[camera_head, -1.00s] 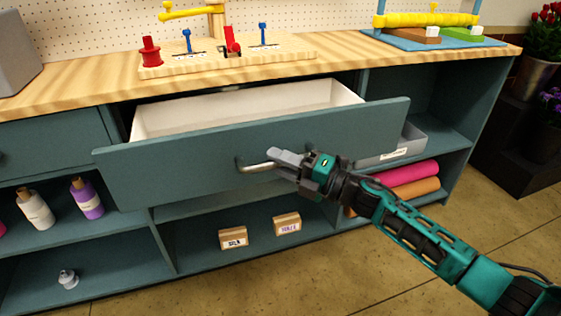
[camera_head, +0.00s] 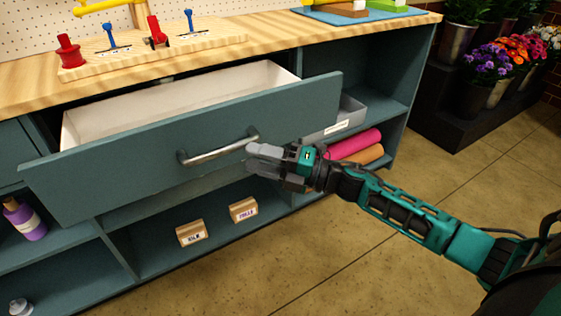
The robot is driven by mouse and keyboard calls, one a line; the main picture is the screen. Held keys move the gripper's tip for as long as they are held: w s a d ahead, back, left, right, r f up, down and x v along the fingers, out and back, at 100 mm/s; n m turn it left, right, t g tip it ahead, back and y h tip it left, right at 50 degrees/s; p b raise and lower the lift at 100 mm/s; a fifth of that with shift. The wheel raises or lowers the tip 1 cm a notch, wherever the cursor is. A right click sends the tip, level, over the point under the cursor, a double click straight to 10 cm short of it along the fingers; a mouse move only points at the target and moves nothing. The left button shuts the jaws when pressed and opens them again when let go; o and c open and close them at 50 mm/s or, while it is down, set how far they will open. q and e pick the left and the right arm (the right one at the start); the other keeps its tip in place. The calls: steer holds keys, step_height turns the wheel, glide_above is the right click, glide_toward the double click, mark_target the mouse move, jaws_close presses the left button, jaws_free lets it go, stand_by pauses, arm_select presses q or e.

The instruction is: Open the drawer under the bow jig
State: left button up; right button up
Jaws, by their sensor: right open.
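The drawer (camera_head: 120,165) under the bow jig stands pulled out, its white interior (camera_head: 200,95) showing and looking empty where visible. Its metal bar handle (camera_head: 215,152) is on the teal front. My right gripper (camera_head: 252,157) is open, just right of the handle's right end and very close to it; I cannot tell whether they touch. The bow jig (camera_head: 150,50) is a wooden board with a red spool, blue posts and a red clamp, on the counter above the drawer. My left gripper is not in view.
The wooden counter (camera_head: 330,37) runs above the teal cabinet. Lower shelves hold small labelled boxes (camera_head: 190,232), a purple bottle (camera_head: 25,218), a grey bin (camera_head: 338,118) and rolls (camera_head: 355,143). Potted flowers (camera_head: 485,62) stand at right. The tiled floor (camera_head: 350,250) in front is clear.

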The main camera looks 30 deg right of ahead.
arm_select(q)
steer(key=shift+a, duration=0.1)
arm_select(e)
steer(key=v, duration=0.5)
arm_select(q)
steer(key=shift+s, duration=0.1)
arm_select(e)
steer(key=s+a+f+m+g+h, duration=0.1)
steer(key=s+a+f+m+h, duration=0.5)
steer(key=m, duration=0.7)
steer(key=s+a+f+m+g+h, duration=0.1)
steer(key=s+a+f+m+h, duration=0.4)
steer(key=f+m, duration=0.55)
arm_select(q)
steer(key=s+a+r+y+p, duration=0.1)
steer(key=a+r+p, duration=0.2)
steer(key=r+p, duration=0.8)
steer(key=p, duration=0.5)
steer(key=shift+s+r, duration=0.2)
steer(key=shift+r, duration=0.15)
arm_select(e)
steer(key=s+d+r+m, duration=0.1)
steer(key=s+r, duration=0.1)
steer(key=r, duration=0.4)
steer(key=s+d+r+m+h, duration=0.1)
steer(key=s+d+r+m, duration=0.1)
steer(key=r, duration=0.4)
steer(key=shift+s+d+r+g, duration=0.2)
steer(key=shift+s+d+g, duration=0.05)
steer(key=shift+g, duration=0.05)
